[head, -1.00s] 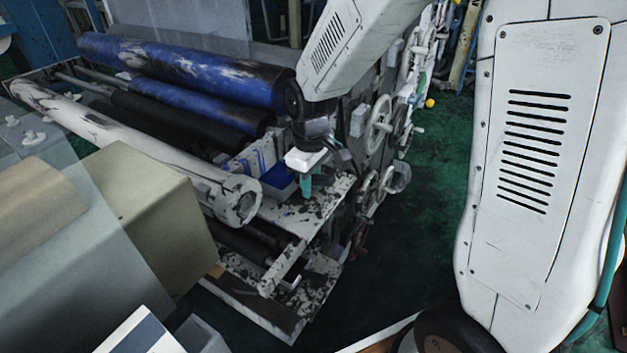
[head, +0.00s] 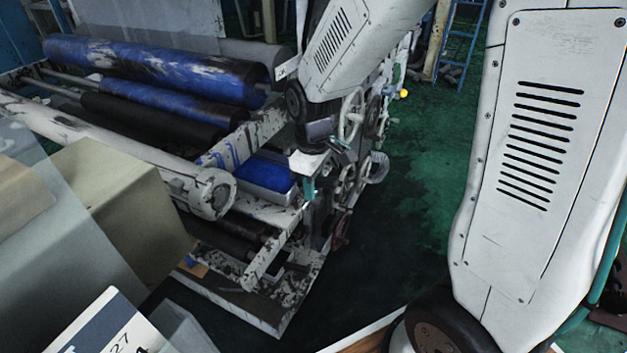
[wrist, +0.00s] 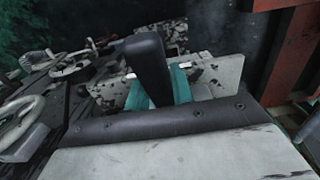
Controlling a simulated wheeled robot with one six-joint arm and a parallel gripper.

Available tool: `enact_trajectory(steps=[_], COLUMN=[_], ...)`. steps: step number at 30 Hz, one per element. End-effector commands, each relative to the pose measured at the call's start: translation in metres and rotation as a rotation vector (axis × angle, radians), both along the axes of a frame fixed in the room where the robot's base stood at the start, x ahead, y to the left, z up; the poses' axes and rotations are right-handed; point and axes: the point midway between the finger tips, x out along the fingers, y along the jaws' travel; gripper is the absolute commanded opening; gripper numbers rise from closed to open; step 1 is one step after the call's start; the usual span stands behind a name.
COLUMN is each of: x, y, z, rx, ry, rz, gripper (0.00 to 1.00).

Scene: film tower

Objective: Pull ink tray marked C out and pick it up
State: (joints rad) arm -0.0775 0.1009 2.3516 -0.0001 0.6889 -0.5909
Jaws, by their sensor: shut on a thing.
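A grey-white ink tray (head: 268,202) with blue ink in it sits at the right end of the press, beside the rollers and over a paint-spotted metal ledge. I cannot read a letter on it. My gripper (head: 309,189), with teal fingertips, is at the tray's right end. In the wrist view, a black handle (wrist: 149,62) stands between the teal fingers of my gripper (wrist: 160,90), which are shut on it. The tray's body cannot be made out clearly in the wrist view.
Blue and black rollers (head: 160,72) and a pale, stained roller (head: 110,150) lie left of the tray. Handwheels (head: 351,115) line the press's right side. A beige box (head: 120,195) stands at front left. Green floor (head: 425,200) is open to the right.

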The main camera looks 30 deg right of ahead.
Motion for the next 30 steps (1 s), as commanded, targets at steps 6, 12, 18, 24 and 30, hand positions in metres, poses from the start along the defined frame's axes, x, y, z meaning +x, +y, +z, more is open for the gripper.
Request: enact_trajectory(steps=[6,12,18,24,30], x=[0.000,0.000,0.000,0.001,0.001], y=[-0.008,-0.010,-0.009,-0.009,-0.009], z=[0.000,0.000,0.000,0.019,0.054], rx=[0.000,0.000,0.000,0.000,0.000], ry=[0.000,0.000,0.000,-0.004,-0.005], rz=[-0.013,-0.015,-0.013,-0.013,-0.014], gripper=[0.00,0.49,0.49,0.49,0.49])
